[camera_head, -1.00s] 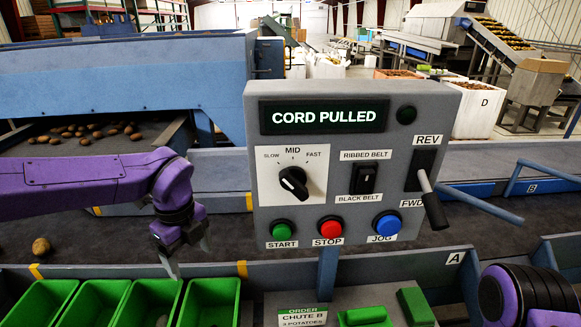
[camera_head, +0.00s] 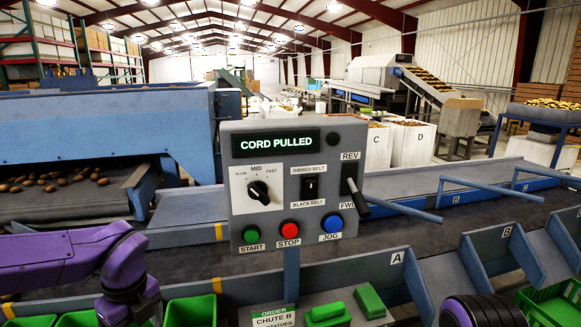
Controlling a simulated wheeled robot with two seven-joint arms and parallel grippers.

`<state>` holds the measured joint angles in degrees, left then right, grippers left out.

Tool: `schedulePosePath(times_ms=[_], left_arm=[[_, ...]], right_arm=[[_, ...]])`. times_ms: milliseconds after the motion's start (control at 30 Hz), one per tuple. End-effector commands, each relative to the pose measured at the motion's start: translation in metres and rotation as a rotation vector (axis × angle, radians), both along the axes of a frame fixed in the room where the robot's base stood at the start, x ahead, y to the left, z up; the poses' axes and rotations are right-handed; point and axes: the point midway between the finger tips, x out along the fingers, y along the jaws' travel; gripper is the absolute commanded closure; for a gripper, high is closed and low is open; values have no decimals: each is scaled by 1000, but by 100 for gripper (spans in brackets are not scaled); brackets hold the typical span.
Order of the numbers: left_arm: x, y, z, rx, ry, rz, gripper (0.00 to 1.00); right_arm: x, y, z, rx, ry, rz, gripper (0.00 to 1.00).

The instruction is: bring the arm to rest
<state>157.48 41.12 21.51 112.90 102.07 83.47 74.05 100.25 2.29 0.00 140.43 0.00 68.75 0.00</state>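My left arm comes in from the left, with its purple forearm and wrist low in the picture. My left gripper (camera_head: 130,312) is at the bottom edge, over the green bins, and its fingers are mostly cut off or hidden, so its opening does not show. Only the dark, purple-edged top of my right arm shows at the bottom right; its gripper is out of view. The grey control panel (camera_head: 238,222) stands in the middle, apart from both arms. Its display (camera_head: 276,142) reads "CORD PULLED".
Green bins (camera_head: 190,311) line the bottom left. Green blocks (camera_head: 370,301) lie by the "CHUTE B" order card (camera_head: 275,318). Chute dividers A (camera_head: 385,270) and B (camera_head: 500,245) stand at right. Blue bars (camera_head: 400,209) reach over the dark belt (camera_head: 190,270). Potatoes (camera_head: 60,181) lie at left.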

Motion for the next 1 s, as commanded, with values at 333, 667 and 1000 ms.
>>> schedulePosePath(times_ms=[333, 667, 1000], left_arm=[[-15, 38, -83, 299, 137, -425, 21], [-68, 74, -229, 667, 612, -1701, 21], [-220, 18, -353, -334, -645, 2641, 21]], right_arm=[[1, 0, -7, 0, -2, 0, 100], [1, 0, -21, 0, -1, 0, 100], [1, 0, -32, 0, -1, 0, 100]])
